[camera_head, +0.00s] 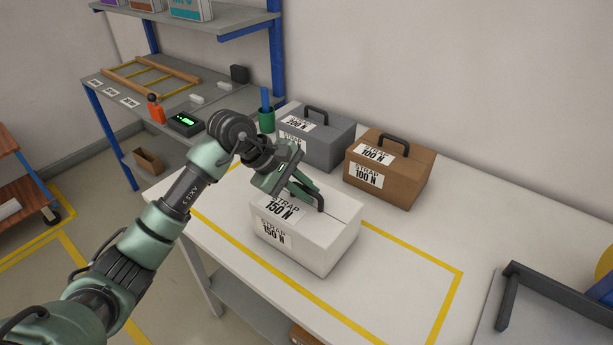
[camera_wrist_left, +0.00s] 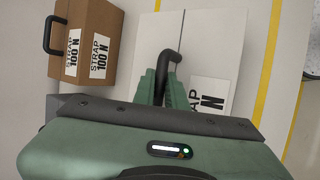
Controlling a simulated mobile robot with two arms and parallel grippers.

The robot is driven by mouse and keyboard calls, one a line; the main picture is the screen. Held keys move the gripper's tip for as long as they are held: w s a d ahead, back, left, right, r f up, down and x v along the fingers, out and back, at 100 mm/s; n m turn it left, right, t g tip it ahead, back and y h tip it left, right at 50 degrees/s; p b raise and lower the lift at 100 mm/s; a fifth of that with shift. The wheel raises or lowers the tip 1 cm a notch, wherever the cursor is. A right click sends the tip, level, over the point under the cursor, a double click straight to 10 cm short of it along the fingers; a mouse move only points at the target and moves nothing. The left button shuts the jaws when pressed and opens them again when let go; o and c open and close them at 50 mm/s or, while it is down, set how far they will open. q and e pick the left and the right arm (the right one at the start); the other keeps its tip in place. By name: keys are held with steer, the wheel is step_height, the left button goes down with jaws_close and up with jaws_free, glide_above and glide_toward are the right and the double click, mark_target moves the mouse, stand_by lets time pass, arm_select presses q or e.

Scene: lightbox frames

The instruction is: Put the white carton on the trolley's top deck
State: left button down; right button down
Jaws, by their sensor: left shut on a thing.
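The white carton (camera_head: 313,238), labelled STRAP 150 N, stands upright on the white table (camera_head: 395,292), within the yellow taped outline. It has a dark handle on top. My left gripper (camera_head: 308,194) is shut on that handle. In the left wrist view the fingers (camera_wrist_left: 166,84) close around the handle, with the top of the white carton (camera_wrist_left: 210,45) below. The trolley (camera_head: 20,195) with reddish-brown decks shows only in part at the left edge of the head view, on the floor. My right gripper is not in view.
A grey carton (camera_head: 318,135) and a brown carton (camera_head: 390,168) stand behind the white one. A grey bench (camera_head: 130,107) at the back left holds a wooden frame and small tools. A dark-handled grey item (camera_head: 553,305) is at the right. Floor is clear between trolley and table.

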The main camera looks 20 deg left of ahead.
arm_select(q)
steer(key=shift+w, duration=0.1)
steer(key=shift+f, duration=0.1)
steer(key=c, duration=1.5)
jaws_free()
steer(key=shift+f, duration=0.1)
steer(key=shift+o, duration=0.2)
